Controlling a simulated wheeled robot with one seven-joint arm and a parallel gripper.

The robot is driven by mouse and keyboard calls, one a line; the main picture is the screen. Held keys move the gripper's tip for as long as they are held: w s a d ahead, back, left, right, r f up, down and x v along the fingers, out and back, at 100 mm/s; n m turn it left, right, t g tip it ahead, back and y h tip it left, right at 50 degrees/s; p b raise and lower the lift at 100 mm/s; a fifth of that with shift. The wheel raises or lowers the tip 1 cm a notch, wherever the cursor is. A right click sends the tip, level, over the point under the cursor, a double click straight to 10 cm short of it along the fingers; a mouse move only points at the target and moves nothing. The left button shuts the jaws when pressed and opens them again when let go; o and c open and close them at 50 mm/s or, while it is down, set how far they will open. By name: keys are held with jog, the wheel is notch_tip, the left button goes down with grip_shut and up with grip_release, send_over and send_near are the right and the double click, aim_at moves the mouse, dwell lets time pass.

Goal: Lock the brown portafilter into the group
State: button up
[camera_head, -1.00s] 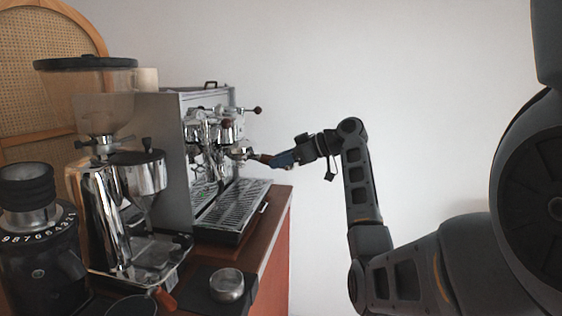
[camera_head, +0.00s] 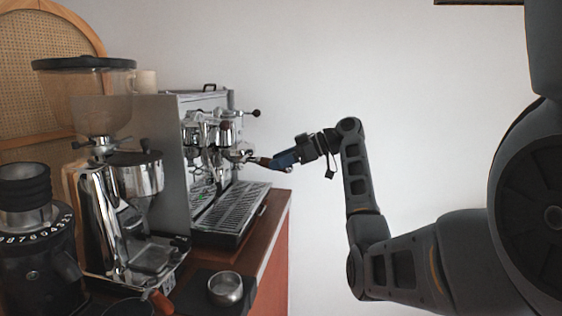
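The brown portafilter (camera_head: 264,161) shows its brown handle end, pointing right from the front of the espresso machine (camera_head: 206,106). Its metal head (camera_head: 241,153) is close under the group (camera_head: 232,137); I cannot tell if they touch. The handle is largely hidden by the fingers.
The drip tray (camera_head: 228,212) lies below the group. A chrome grinder (camera_head: 110,200) with a hopper and a black grinder (camera_head: 38,240) stand at left. A metal cup (camera_head: 225,288) and another orange-handled piece (camera_head: 160,301) are in front.

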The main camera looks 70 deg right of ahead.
jog(key=shift+o, duration=0.5)
jog(key=shift+f, duration=0.15)
jog(key=shift+s, duration=0.1)
jog(key=b+v, duration=0.1)
jog(key=v, duration=0.6)
jog(key=shift+s+r, duration=0.2)
jog(key=shift+s, duration=0.1)
